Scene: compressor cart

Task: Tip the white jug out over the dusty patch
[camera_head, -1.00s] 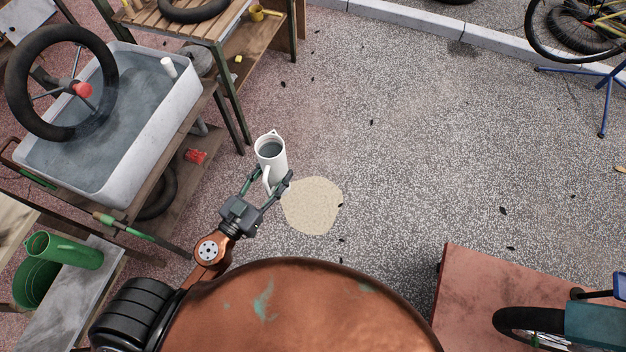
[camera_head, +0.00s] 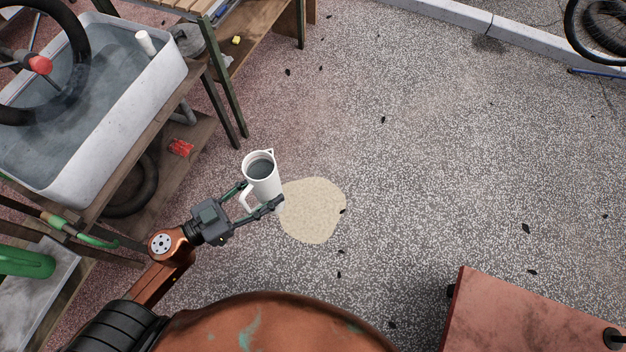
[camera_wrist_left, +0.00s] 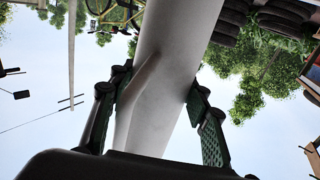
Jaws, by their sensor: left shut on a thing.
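The white jug (camera_head: 262,182) is held upright in the head view, with dark liquid showing inside its mouth. My left gripper (camera_head: 259,203) is shut on the jug, one finger on each side of it. In the left wrist view the jug (camera_wrist_left: 172,75) stands between the two green fingers, its handle towards the camera. The dusty patch (camera_head: 315,212) is a pale, sandy blotch on the speckled ground, just to the right of the jug in the picture. My right gripper is not in view.
A grey water trough (camera_head: 130,110) stands on a wooden bench at the left, with a tyre in it. A red can (camera_head: 181,147) lies on the shelf below. A reddish platform (camera_head: 520,315) is at the lower right. The ground between is open.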

